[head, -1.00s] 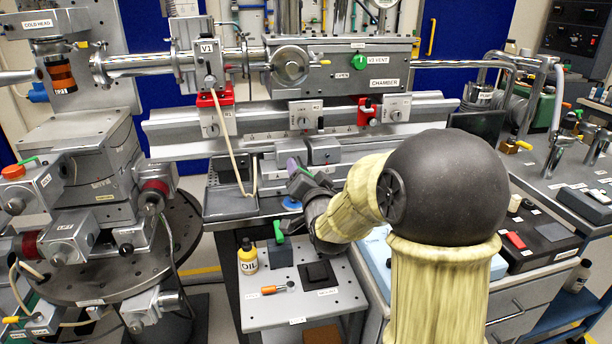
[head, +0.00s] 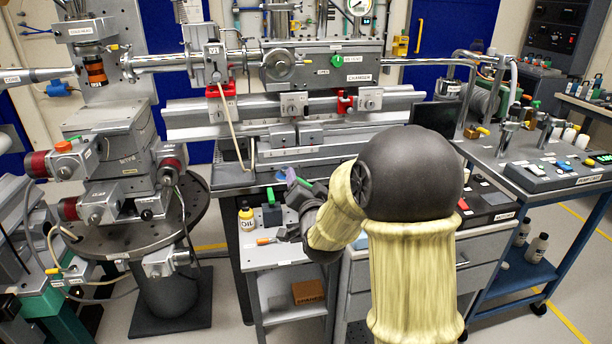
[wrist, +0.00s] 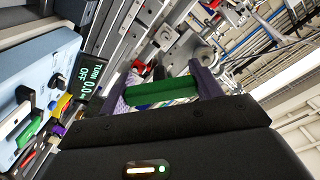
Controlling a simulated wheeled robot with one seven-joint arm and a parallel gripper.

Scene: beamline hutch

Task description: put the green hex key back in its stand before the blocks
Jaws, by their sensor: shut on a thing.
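My gripper (head: 297,181) is raised above the small grey cart, its purple fingers pointing up and left. In the wrist view my gripper (wrist: 162,82) is shut on a green bar-like piece (wrist: 162,92), which lies across between the two fingers; I take it for the green hex key. Only a little green shows at the gripper in the head view, and the rest of the key is hidden. A dark block with a green piece on top (head: 271,214) stands on the cart, below and left of my gripper. I cannot tell whether it is the stand.
A yellow oil bottle (head: 247,219) and an orange-handled tool (head: 266,240) are on the cart top (head: 275,256). The grey rail (head: 300,110) and chamber (head: 320,66) lie behind. A round platform (head: 130,235) stands left. My arm hides the cart's right part.

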